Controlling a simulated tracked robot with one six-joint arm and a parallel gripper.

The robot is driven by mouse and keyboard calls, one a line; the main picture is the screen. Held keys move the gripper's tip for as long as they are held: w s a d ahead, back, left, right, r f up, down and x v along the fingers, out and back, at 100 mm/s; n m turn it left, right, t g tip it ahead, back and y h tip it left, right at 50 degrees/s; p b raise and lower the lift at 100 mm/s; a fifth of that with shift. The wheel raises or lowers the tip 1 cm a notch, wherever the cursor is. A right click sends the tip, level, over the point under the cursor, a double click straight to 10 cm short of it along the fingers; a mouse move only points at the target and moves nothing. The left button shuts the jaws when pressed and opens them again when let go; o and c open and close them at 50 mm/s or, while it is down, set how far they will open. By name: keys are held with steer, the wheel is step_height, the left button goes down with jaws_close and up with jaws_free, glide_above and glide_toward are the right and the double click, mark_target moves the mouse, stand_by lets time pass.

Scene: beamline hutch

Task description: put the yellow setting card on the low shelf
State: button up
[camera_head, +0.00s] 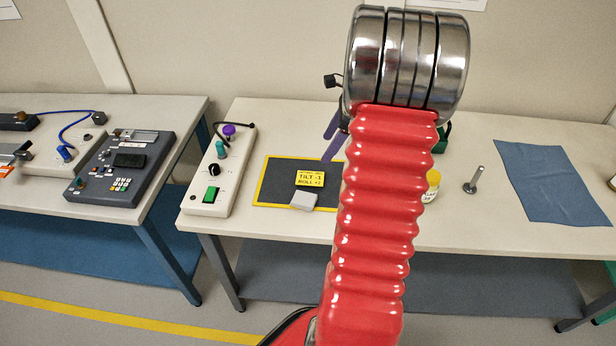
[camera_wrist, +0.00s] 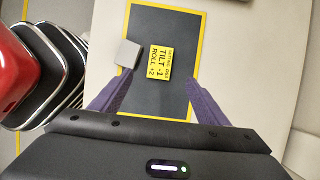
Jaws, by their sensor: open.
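The yellow setting card (camera_head: 310,179) lies on a dark mat with a yellow border (camera_head: 272,183) on the right-hand table. It carries printed black text with TILT and ROLL lines. In the wrist view the card (camera_wrist: 160,64) lies ahead of my gripper (camera_wrist: 156,100), between the lines of its two purple fingers. The gripper is open and empty; the gap to the card's height is hard to judge. In the head view my red arm hides most of the gripper. A grey low shelf (camera_head: 470,292) shows under the right-hand table, partly behind my arm.
A small grey block (camera_head: 303,201) touches or nearly touches the card on the mat. A white control box (camera_head: 220,178) stands left of the mat. A yellow-capped jar (camera_head: 433,182), a metal post (camera_head: 474,181) and a blue cloth (camera_head: 548,180) are to the right. Another table (camera_head: 165,215) stands at left.

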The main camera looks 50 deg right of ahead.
steer(key=shift+d, duration=0.1)
glide_toward(310, 178)
steer(key=shift+x, duration=1.2)
steer(key=shift+x, duration=2.65)
steer(key=shift+s, duration=0.1)
steer(key=shift+c, duration=0.4)
steer(key=c, duration=1.1)
steer(key=shift+c, duration=0.2)
step_height(310, 178, up, 10)
